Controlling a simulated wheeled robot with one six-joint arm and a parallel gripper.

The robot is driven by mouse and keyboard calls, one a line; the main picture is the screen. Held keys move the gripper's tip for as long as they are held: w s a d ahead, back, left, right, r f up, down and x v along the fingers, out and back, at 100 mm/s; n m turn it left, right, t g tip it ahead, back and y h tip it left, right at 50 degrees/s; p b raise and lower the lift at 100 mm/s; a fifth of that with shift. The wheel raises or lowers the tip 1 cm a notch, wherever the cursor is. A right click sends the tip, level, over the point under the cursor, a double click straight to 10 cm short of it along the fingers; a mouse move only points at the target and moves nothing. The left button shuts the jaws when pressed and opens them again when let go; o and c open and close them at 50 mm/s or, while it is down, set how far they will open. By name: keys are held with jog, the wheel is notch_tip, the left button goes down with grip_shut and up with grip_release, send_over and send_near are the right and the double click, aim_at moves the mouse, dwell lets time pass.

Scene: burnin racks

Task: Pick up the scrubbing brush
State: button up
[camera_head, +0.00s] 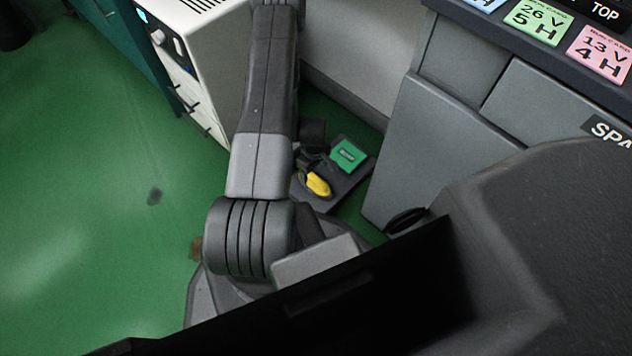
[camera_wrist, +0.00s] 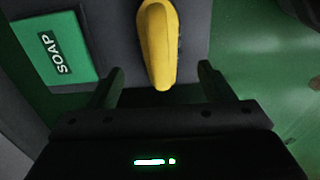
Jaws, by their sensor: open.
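The scrubbing brush appears as a yellow handle-like body (camera_wrist: 158,45) in the wrist view, lying on a dark grey tray (camera_wrist: 110,18). Its far end is cut off by the top of the frame. My gripper (camera_wrist: 160,80) is open, with one finger on each side of the line of the brush's near end; the fingers look empty. In the head view the yellow brush (camera_head: 318,185) lies low by the floor, beside my arm, and my gripper (camera_head: 312,150) is partly hidden there by the arm.
A white machine (camera_head: 205,60) stands left of my arm. A grey cabinet (camera_head: 440,150) stands right. Green floor is open at left.

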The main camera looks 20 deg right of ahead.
aim_at(315, 177)
jog(key=shift+d+f, duration=0.1)
jog(key=shift+f, duration=0.6)
notch_tip(315, 177, down, 5)
jog(key=b, duration=0.3)
jog(key=shift+f, duration=0.1)
jog(key=c, duration=1.1)
notch_tip(315, 177, up, 10)
jog(key=p, duration=0.4)
